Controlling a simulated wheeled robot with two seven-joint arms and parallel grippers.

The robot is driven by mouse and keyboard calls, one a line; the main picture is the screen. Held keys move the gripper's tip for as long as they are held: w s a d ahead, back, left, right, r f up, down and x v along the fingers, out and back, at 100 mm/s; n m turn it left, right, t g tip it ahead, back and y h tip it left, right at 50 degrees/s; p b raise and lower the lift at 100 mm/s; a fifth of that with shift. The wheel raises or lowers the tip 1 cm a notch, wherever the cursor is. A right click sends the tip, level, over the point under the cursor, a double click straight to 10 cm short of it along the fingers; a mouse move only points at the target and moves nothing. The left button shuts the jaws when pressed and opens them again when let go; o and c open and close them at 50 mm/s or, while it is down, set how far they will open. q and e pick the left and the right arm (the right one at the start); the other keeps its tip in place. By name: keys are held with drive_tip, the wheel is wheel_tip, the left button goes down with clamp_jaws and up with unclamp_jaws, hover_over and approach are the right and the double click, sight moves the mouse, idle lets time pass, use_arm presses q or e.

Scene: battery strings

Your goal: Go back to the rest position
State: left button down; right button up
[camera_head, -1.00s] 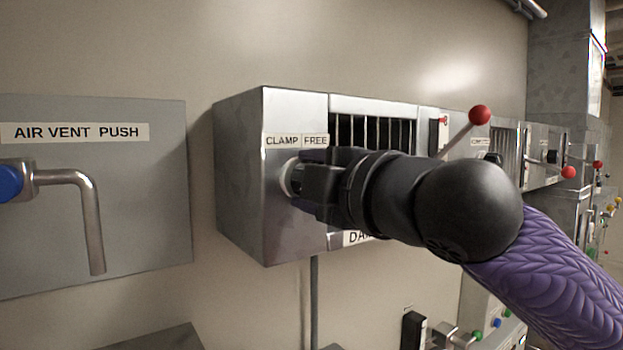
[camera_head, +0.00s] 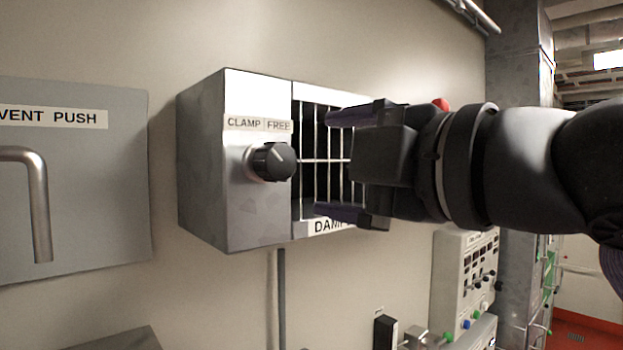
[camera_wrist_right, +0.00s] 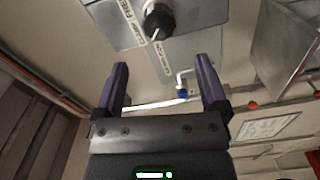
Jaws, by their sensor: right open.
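My right gripper (camera_head: 335,165) is open and empty, in front of the damper box's grille and to the right of the black knob (camera_head: 272,161). The knob is on the box's front, under the label "CLAMP FREE" (camera_head: 258,124), and my fingers are clear of it. In the right wrist view the gripper's two purple fingers (camera_wrist_right: 161,88) stand wide apart with nothing between them. The knob (camera_wrist_right: 158,22) shows beyond them at the top there. My left gripper is not in view.
A metal damper box (camera_head: 205,165) juts from the wall, its right part hidden by my arm. A grey "VENT PUSH" panel (camera_head: 100,190) with a bent metal handle (camera_head: 40,205) is at the left. A control panel (camera_head: 450,270) stands lower right.

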idle(0.3)
